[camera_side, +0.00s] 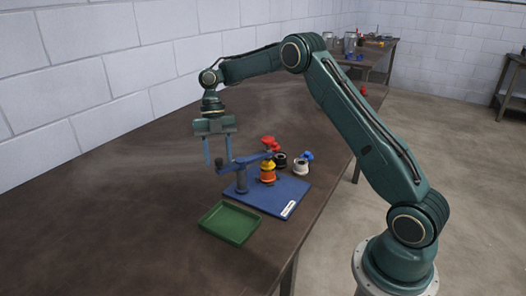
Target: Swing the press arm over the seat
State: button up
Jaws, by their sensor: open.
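The press arm (250,159) is a blue bar on a grey post (241,180) on the blue base plate (272,204). It has a dark knob (220,165) at its left end and a red knob (268,140) toward its right end. An orange and yellow stack (267,173) stands on the plate below the right end of the bar; any seat under it is hidden. My gripper (218,152) points down with its two blue fingers apart. It is empty, and the fingers are around or just behind the dark knob; I cannot tell whether they touch it.
A green tray (229,222) lies in front of the plate. A white part with a blue top (302,164) and a dark ring-shaped part (281,160) stand at the plate's back right. The table (110,215) is clear to the left. A white wall (60,90) runs behind.

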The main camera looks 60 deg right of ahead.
jog(key=shift+w+d+m, duration=0.1)
jog(key=shift+w+m, duration=0.05)
jog(key=shift+m, duration=0.15)
